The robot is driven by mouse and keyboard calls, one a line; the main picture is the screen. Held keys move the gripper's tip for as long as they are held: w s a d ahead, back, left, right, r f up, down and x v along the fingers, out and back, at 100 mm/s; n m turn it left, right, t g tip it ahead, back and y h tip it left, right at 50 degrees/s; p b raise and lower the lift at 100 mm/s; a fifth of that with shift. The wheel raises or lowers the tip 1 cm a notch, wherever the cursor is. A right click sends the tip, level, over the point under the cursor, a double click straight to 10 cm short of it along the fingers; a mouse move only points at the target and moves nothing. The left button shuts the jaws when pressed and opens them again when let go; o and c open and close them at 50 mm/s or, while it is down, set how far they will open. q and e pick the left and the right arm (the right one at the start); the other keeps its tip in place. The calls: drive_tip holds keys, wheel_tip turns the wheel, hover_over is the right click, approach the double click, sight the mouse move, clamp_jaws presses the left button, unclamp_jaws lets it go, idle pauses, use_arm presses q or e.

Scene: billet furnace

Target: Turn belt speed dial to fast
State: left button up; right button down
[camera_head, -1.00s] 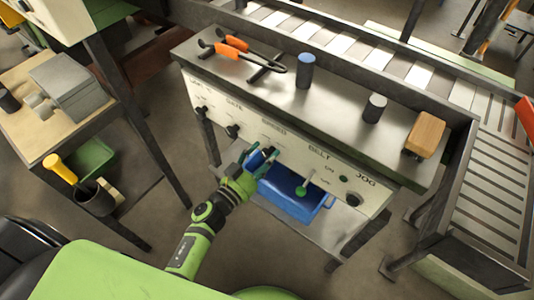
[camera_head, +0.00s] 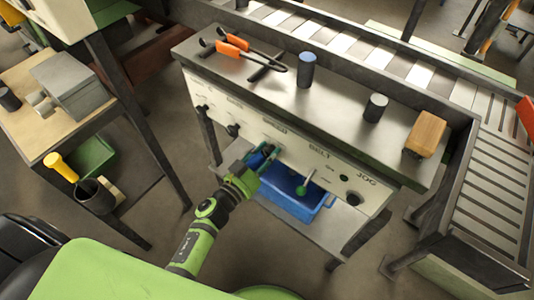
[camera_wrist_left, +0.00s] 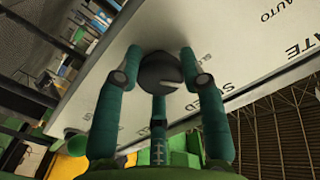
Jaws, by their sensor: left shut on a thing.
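The belt speed dial (camera_wrist_left: 160,72) is a dark round knob with a pale mark on its face, on the white front panel (camera_wrist_left: 235,50). In the left wrist view it sits between the teal fingers of my left gripper (camera_wrist_left: 160,80), which is shut on it. In the head view my left gripper (camera_head: 262,157) is at the panel under the speed label, and it hides most of the dial. Small lettering by the dial is partly covered, so I cannot read its setting. My right gripper is not in view.
A green-tipped lever (camera_head: 302,189) under the belt label and a black jog knob (camera_head: 353,198) lie to the right. Another black knob (camera_head: 233,130) is to the left. A blue bin (camera_head: 290,198) stands below. Orange-handled tongs (camera_head: 235,45) lie on top.

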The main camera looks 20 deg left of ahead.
use_arm(q)
drive_tip(key=m, duration=0.3)
drive_tip(key=shift+w+d+r+m+b, duration=0.1)
drive_tip(key=shift+w+r+m+b, duration=0.05)
drive_tip(key=shift+r+m+b, duration=0.2)
drive_tip(key=m, duration=0.2)
drive_tip(key=shift+f+m+b, duration=0.1)
drive_tip(key=shift+m+b, duration=0.2)
drive_tip(key=shift+m, duration=0.05)
drive_tip(key=m+b, duration=0.1)
drive_tip(key=m, duration=0.2)
drive_tip(key=shift+d+m, duration=0.15)
drive_tip(key=shift+m, duration=0.15)
drive_tip(key=shift+m+b, duration=0.5)
drive_tip(key=shift+m, duration=1.1)
drive_tip(key=shift+f, duration=0.1)
